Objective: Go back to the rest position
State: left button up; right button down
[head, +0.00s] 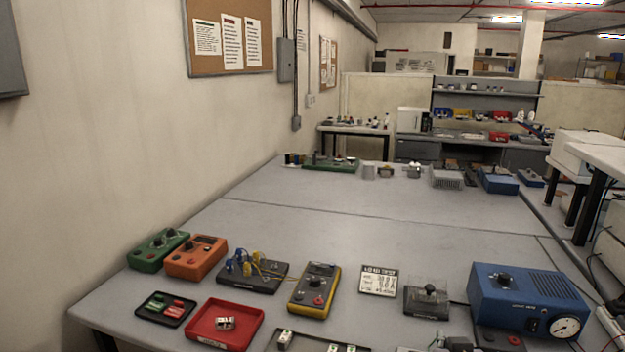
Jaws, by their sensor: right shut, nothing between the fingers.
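Neither of my grippers can be made out in the head view. The long grey workbench (330,222) fills the lower middle. On its near left a red tray (203,338) holds a small silver and white part (225,323). A black tray (155,315) with small red and green pieces lies to its left. Another dark tray (318,344) with small pale parts is cut off by the bottom edge.
Green (157,250) and orange (196,258) boxes, a wired board (252,276), a yellow meter (315,290), a sign card (378,281) and a blue gauge unit (528,300) stand along the near bench. The wall (110,140) borders the left. The bench middle is clear.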

jog(key=s+a+f+n+g+y, duration=0.1)
jog(key=s+a+f+g, duration=0.15)
jog(key=s+f, duration=0.5)
jog(key=s+a+f+n+g+y, duration=0.1)
jog(key=s+f+g, duration=0.3)
jog(key=s, duration=0.7)
jog(key=s+a+f+n+g+y, duration=0.1)
jog(key=s+f+g, duration=0.1)
jog(key=s+f, duration=0.7)
notch_tip(320, 180, down, 28)
jog(key=s+b, duration=0.2)
jog(key=b, duration=0.3)
pick_arm(q)
notch_tip(320, 180, down, 10)
jog(key=b, duration=0.5)
jog(key=shift+s, duration=0.3)
jog(key=shift+c, duration=0.2)
pick_arm(e)
jog(key=s+d+f+g, duration=0.1)
jog(key=s+f, duration=0.7)
jog(key=f, duration=0.3)
jog(key=s+d+f+g, duration=0.1)
jog(key=s+f, duration=0.8)
jog(key=f, duration=0.1)
jog(key=shift+d+f+n, duration=0.3)
jog(key=shift+d+f, duration=0.05)
